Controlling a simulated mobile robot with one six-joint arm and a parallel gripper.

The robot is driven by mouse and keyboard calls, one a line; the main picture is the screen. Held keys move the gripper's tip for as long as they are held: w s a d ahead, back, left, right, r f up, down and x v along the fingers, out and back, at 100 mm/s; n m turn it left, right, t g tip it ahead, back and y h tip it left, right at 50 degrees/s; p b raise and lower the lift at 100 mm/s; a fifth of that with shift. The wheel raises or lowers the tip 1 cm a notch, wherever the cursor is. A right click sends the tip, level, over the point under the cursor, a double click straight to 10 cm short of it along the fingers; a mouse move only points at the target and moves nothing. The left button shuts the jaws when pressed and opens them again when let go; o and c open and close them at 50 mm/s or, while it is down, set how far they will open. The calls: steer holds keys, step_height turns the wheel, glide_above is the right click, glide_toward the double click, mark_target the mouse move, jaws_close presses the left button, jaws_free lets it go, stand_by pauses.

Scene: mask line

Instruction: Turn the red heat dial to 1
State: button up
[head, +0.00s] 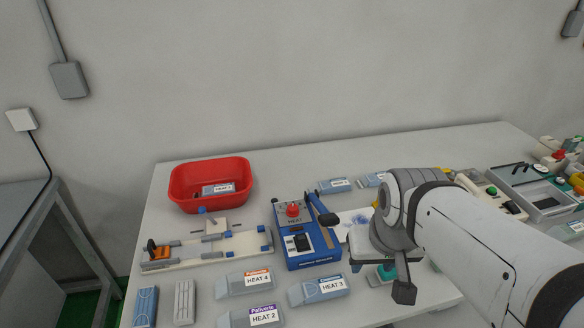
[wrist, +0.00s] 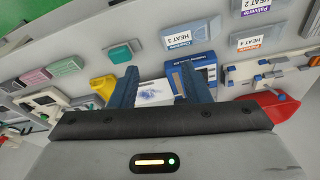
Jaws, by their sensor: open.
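The red heat dial (head: 293,210) sits on top of a blue heat sealer box (head: 311,248) marked HEAT, in the middle of the table. A black switch panel is on the box below the dial, and a blue lever with a dark grip stands at its right. The dial's pointer setting is too small to read. My gripper (wrist: 155,85) is open and empty in the wrist view, its two blue fingers apart above a white sheet. The sealer box (wrist: 204,68) shows partly behind the right finger there; the dial is not visible in that view. In the head view my arm is right of the box.
A red bin (head: 211,184) holding a pouch stands at the back left. A white jig (head: 207,247) lies left of the sealer. Labelled pouches, HEAT 4 (head: 244,283), HEAT 2 (head: 251,316) and another (head: 319,290), lie in front. Equipment (head: 545,190) crowds the right end.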

steer(key=shift+o, duration=0.7)
steer(key=w+a+r+m, duration=0.1)
steer(key=w+a+m, duration=0.1)
steer(key=w, duration=0.7)
steer(key=shift+a+r+g, duration=0.2)
steer(key=shift+a+g, duration=0.05)
steer(key=shift+g, duration=0.15)
steer(key=m+g+b, duration=0.2)
steer(key=m, duration=0.6)
glide_toward(293, 207)
steer(key=shift+s+d+f, duration=0.15)
steer(key=shift+s, duration=0.1)
steer(key=shift+w+f, duration=0.15)
steer(key=shift+f, duration=0.1)
steer(key=f, duration=0.3)
steer(key=f+p, duration=0.1)
steer(key=f, duration=0.3)
steer(key=shift+w+a+f, duration=0.15)
steer(key=shift+a+f, duration=0.05)
steer(key=shift+f, duration=0.1)
steer(key=shift+c, duration=0.2)
steer(key=c, duration=0.9)
